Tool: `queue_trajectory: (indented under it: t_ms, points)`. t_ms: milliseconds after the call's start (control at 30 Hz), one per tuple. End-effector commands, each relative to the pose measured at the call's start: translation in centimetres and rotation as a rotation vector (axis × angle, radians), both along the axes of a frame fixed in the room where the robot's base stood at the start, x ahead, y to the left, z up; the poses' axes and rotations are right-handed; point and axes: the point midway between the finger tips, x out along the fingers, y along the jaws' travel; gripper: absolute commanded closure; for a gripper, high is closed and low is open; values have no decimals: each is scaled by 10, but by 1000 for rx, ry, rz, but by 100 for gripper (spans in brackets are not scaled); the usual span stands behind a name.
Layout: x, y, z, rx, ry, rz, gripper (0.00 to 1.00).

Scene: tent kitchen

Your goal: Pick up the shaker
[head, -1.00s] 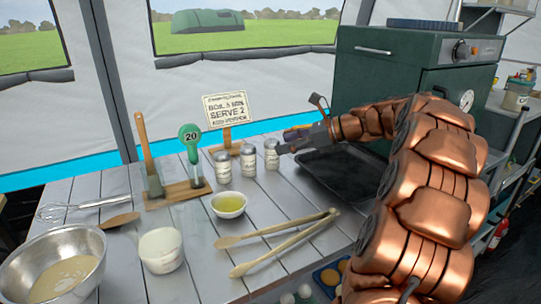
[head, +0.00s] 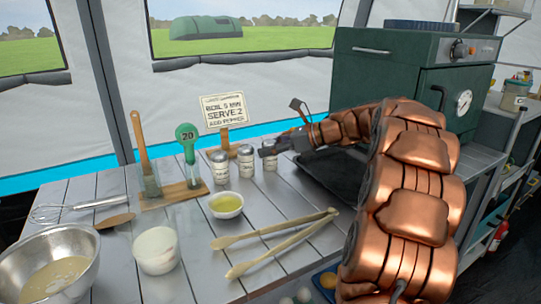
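Three small metal-topped shakers stand in a row on the grey slatted table in the head view: the left one (head: 219,168), the middle one (head: 246,162) and the right one (head: 271,163). My gripper (head: 267,150) comes in from the right, held low and roughly level. Its tip overlaps the top of the right shaker in the picture and hides its cap. I cannot tell whether it touches that shaker or is in front of or behind it. The finger gap is too small to make out. All three shakers stand upright on the table.
A sign (head: 224,112) stands behind the shakers. In front are a bowl of yellow liquid (head: 226,205) and wooden tongs (head: 283,244). A dark tray (head: 325,180) lies right.

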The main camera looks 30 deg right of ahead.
Motion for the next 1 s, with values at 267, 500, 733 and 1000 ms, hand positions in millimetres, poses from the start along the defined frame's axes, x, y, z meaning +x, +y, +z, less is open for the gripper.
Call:
queue_trajectory:
  t_ms: [267,500,733,1000]
  points:
    - [0,0,0,0,0,0,90]
    - [0,0,0,0,0,0,94]
    - [0,0,12,0,-3,1,94]
    - [-2,0,40,-1,-2,0,94]
